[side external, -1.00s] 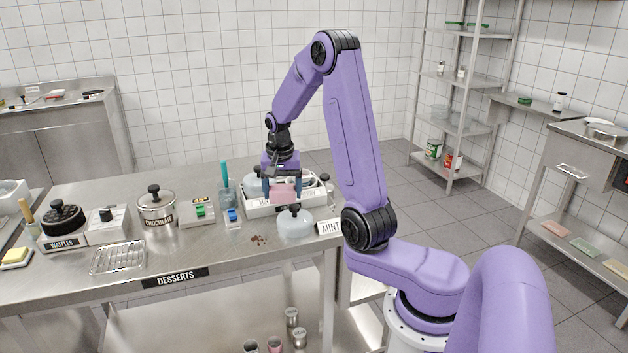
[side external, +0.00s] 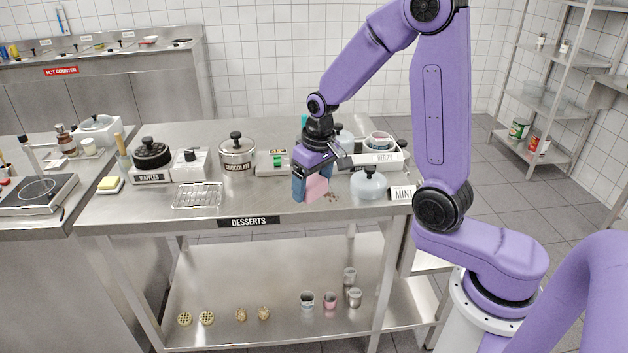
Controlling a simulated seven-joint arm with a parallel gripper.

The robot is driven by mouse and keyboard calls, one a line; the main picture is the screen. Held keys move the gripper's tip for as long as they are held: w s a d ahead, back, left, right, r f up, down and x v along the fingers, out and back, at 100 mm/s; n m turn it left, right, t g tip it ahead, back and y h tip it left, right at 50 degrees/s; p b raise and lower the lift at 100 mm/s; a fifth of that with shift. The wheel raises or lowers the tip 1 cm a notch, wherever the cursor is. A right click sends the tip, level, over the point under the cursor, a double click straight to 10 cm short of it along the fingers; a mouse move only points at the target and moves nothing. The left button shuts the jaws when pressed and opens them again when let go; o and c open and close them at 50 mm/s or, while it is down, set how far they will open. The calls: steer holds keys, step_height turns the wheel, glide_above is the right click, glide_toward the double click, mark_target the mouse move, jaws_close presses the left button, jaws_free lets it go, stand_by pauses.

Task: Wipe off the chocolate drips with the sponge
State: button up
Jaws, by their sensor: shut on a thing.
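My gripper (side external: 309,188) is shut on a pink sponge (side external: 317,186). It holds the sponge low at the front part of the desserts table (side external: 140,212). Whether the sponge touches the steel top I cannot tell. The brown chocolate drips (side external: 333,197) lie on the table just right of the sponge. Part of them may be hidden behind the sponge and fingers.
A glass-like dome with a black knob (side external: 368,184) and the MINT sign (side external: 402,193) stand right of the drips. The BERRY tray (side external: 376,160) is behind. The CHOCOLATE pot (side external: 237,155) and a wire rack (side external: 197,195) are left. Bare steel lies between rack and gripper.

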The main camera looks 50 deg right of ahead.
mark_target(331, 204)
steer(key=d+m+h, duration=0.1)
steer(key=d+m, duration=0.7)
steer(key=d, duration=0.1)
steer(key=shift+g, duration=0.4)
steer(key=shift+w+a+f, duration=0.15)
steer(key=shift+f, duration=1.85)
steer(key=shift+w+a+f, duration=0.1)
steer(key=shift+f, duration=1.85)
steer(key=shift+w+d+f, duration=0.2)
steer(key=shift+w+d, duration=0.85)
steer(key=shift+d, duration=0.05)
steer(key=shift+c, duration=0.4)
steer(key=shift+w+d+r, duration=0.1)
steer(key=shift+w+d, duration=0.1)
steer(key=shift+w, duration=0.1)
steer(key=shift+w+d, duration=0.2)
steer(key=shift+d, duration=0.05)
steer(key=shift+w+d, duration=0.3)
steer(key=shift+w, duration=0.05)
steer(key=shift+w+d+f, duration=0.2)
steer(key=shift+d, duration=0.05)
steer(key=shift+w+d+r, duration=0.15)
steer(key=shift+w+d, duration=0.65)
steer(key=shift+s+a, duration=2.7)
steer(key=shift+s, duration=0.05)
steer(key=shift+s+a, duration=0.15)
steer(key=shift+a, duration=0.05)
step_height(331, 204, up, 8)
